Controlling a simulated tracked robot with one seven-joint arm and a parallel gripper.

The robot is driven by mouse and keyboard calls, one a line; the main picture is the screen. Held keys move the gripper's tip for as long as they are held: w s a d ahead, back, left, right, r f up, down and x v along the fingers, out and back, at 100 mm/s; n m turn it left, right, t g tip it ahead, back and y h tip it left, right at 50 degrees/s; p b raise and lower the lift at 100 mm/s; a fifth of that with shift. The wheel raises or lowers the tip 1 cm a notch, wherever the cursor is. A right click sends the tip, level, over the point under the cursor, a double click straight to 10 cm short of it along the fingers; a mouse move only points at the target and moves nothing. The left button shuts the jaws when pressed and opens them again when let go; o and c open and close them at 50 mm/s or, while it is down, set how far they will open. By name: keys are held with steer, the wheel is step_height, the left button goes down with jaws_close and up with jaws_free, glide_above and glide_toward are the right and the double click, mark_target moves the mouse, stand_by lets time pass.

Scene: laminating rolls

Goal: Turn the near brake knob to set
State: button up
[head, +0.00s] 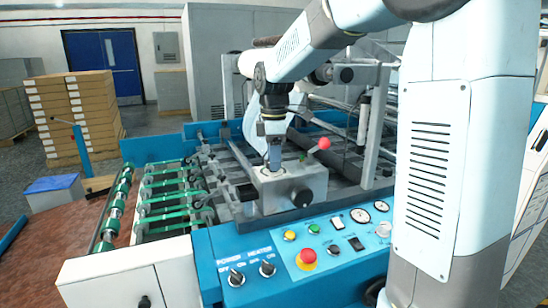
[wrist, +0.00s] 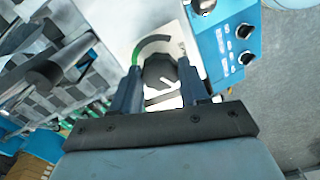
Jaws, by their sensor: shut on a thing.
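The near brake knob (wrist: 158,72) is a dark, many-sided knob on a pale plate (wrist: 120,20), seen in the wrist view. A curved scale (wrist: 155,40), mostly dark with a green end at left, is marked beside it. My gripper (wrist: 161,68) is shut on the knob, one finger on each side. In the head view my gripper (head: 274,164) points down onto the top of a grey metal box (head: 270,195), and hides the knob there. I cannot tell which mark the knob points at.
A red ball-ended lever (head: 323,143) stands just right of my gripper. A black knob (head: 301,197) sticks out of the box's front. The blue control panel (head: 225,245) with switches, gauges and a red button (head: 307,257) lies in front. Rollers and green belts (head: 170,205) are at left.

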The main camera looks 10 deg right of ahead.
steer(key=shift+m, duration=0.3)
steer(key=m, duration=0.3)
steer(key=shift+r+m, duration=0.1)
steer(key=shift+m, duration=0.2)
steer(key=m, duration=0.3)
steer(key=shift+m, duration=0.3)
steer(key=m, duration=0.3)
steer(key=shift+m, duration=0.4)
steer(key=m, duration=0.3)
steer(key=shift+m, duration=0.3)
steer(key=m, duration=0.5)
steer(key=shift+a, duration=0.1)
steer(key=m, duration=0.5)
steer(key=shift+m, duration=0.4)
